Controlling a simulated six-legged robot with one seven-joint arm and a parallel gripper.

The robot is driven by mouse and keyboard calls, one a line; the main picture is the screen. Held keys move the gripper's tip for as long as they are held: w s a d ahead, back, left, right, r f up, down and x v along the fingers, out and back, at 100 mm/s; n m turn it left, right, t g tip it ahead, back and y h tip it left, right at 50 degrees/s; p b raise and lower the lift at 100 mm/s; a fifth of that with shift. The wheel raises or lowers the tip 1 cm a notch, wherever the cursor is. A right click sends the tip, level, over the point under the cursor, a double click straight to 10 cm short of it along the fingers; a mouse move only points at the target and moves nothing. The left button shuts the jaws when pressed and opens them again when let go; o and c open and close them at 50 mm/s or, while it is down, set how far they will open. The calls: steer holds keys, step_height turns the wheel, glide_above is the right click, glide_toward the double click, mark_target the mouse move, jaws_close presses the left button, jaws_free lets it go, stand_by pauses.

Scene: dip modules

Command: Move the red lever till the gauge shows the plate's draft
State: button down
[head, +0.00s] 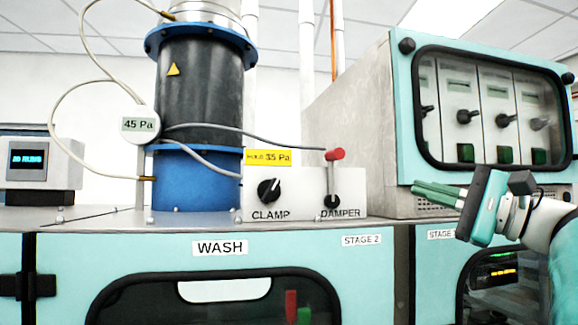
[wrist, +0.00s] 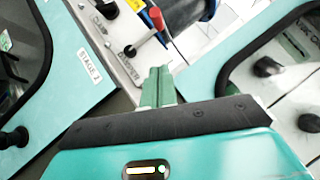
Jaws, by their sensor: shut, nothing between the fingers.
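The red lever (head: 335,155), labelled DAMPER, stands nearly upright with its red knob on top, on the white panel. The gauge (head: 139,125) is round and white and reads 45 Pa. The yellow plate (head: 268,157) reads HOLD 35 Pa. My gripper (head: 418,191) is shut and empty, to the right of the lever and apart from it. In the wrist view my green fingers (wrist: 158,80) are together, and the red lever knob (wrist: 156,17) shows beyond their tips.
A black CLAMP knob (head: 268,191) sits left of the lever on the same panel. A grey hose runs from the black and blue column (head: 198,100) to near the lever's knob. A teal cabinet with a window (head: 400,110) stands on the right behind my gripper.

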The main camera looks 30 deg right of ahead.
steer(key=shift+n, duration=0.3)
steer(key=x, duration=0.8)
steer(key=shift+w+a+r, duration=0.15)
steer(key=shift+w+r, duration=0.05)
steer(key=shift+w, duration=0.1)
steer(key=w+a+r+n+g, duration=0.1)
steer(key=a+r, duration=0.1)
steer(key=a, duration=0.3)
steer(key=shift+w+a+r+n+y, duration=0.2)
steer(key=shift+w+r+n+y, duration=0.1)
steer(key=shift+w, duration=0.1)
steer(key=shift+d, duration=0.15)
